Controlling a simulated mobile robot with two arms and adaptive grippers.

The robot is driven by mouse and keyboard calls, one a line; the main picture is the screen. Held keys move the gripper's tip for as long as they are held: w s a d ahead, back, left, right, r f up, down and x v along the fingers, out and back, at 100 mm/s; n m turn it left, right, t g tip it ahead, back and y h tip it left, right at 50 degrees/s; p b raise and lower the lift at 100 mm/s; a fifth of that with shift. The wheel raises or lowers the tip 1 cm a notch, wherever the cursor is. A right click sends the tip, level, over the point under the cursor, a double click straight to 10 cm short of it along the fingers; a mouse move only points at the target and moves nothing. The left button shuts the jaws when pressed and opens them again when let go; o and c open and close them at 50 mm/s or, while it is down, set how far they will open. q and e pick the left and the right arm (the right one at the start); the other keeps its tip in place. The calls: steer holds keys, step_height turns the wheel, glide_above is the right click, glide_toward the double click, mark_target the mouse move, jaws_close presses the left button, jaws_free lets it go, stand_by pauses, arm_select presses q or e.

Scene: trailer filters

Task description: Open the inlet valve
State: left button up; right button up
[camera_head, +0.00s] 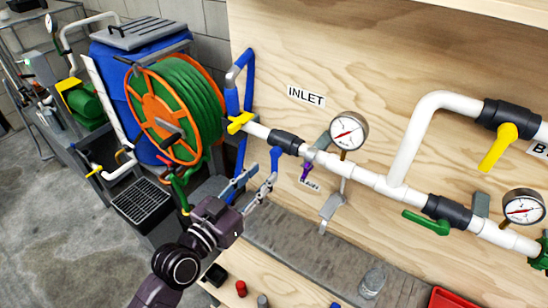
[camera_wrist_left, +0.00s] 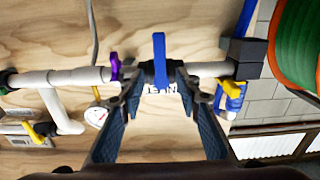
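The inlet valve (camera_head: 286,142) is a black body on the white pipe, below and left of the INLET label (camera_head: 306,95). Its blue handle (camera_head: 275,159) hangs down, across the pipe. In the left wrist view the blue handle (camera_wrist_left: 159,58) points up in the picture, between the lines of the two fingers. My left gripper (camera_head: 264,176) is open and empty, just below the valve in the head view. Its fingers also show spread in the left wrist view (camera_wrist_left: 158,84). I see no clear contact with the handle. My right gripper is not in view.
A yellow-handled valve (camera_head: 240,122) sits left on the same pipe, near the hose reel (camera_head: 175,108). A small purple handle (camera_head: 306,171) and a gauge (camera_head: 349,131) are close on the right. A green-handled valve (camera_head: 428,223) is farther right. The plywood wall stands behind.

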mark_target(273, 164)
arm_select(q)
steer(key=p+x, duration=0.1)
steer(key=x, duration=0.5)
steer(key=shift+w+d, duration=0.2)
steer(key=shift+w, duration=0.1)
steer(key=shift+f, duration=0.1)
steer(key=shift+c, duration=0.2)
jaws_close()
